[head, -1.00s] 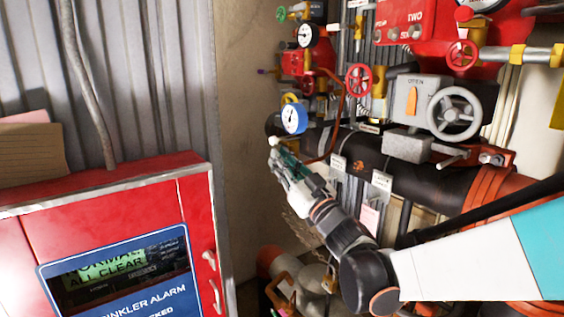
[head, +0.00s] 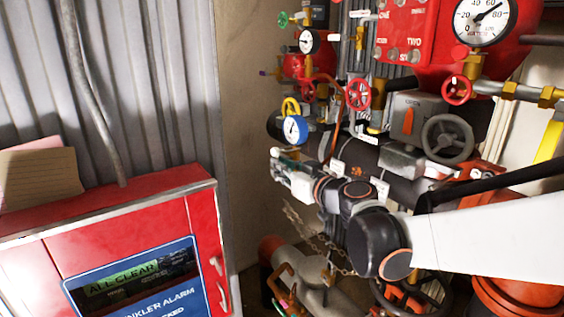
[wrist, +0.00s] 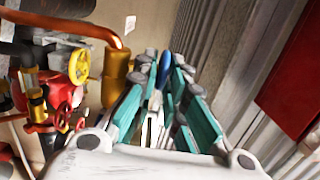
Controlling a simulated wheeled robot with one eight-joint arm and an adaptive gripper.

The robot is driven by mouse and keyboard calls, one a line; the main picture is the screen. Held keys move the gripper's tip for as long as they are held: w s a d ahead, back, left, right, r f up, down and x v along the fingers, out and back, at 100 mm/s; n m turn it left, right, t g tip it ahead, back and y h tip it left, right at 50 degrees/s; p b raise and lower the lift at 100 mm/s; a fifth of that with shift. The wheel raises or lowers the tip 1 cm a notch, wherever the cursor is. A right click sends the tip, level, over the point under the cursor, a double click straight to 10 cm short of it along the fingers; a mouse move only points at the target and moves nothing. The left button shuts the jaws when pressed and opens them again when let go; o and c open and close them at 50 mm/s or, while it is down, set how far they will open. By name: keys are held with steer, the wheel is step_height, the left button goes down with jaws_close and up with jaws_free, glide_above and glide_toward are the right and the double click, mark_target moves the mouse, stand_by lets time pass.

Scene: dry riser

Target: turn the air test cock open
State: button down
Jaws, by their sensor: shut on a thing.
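Only a small part of this handle shows between the fingertips. It may be the handle of the air test cock, but no label on it can be read. The cock's body and the angle of its handle are hidden by the fingers in both views.
A red sprinkler alarm cabinet (head: 120,225) stands at the left. Red handwheels (head: 357,94), a grey handwheel (head: 447,138) and a large gauge (head: 482,20) crowd the right. A yellow handwheel (wrist: 86,66) and copper pipe (wrist: 65,24) are left of my fingers. A chain (head: 318,240) hangs below.

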steer(key=shift+p, duration=0.3)
stand_by(0.4)
steer(key=c, duration=1.9)
jaws_free()
steer(key=shift+f+b, duration=0.1)
steer(key=shift+b, duration=0.35)
